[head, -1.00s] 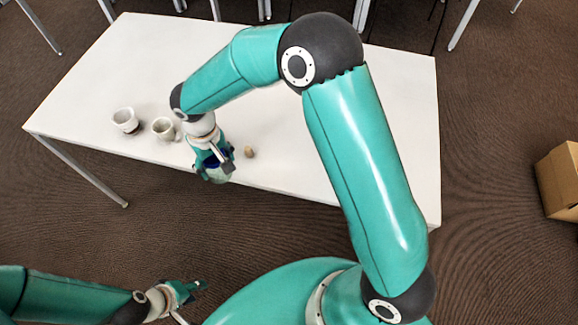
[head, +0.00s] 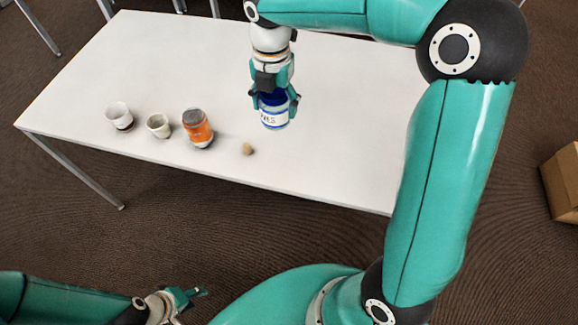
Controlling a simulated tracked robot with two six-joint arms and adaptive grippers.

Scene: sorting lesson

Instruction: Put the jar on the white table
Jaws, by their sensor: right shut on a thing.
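The jar (head: 274,118) has a blue lid, a white label with dark lettering and a clear lower part. My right gripper (head: 273,99) is shut on it around the lid, from above. The jar is upright over the middle of the white table (head: 340,150); I cannot tell whether its base touches the top. My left gripper (head: 194,293) is low in the view, off the table's front edge and far from the jar. Its fingers are too small to tell whether they are open.
A white cup (head: 119,115), a second cup (head: 158,125), an orange can with a grey top (head: 198,129) and a small tan lump (head: 248,149) stand along the table's front left. Free table lies around the jar. A cardboard box (head: 562,180) is on the floor at right.

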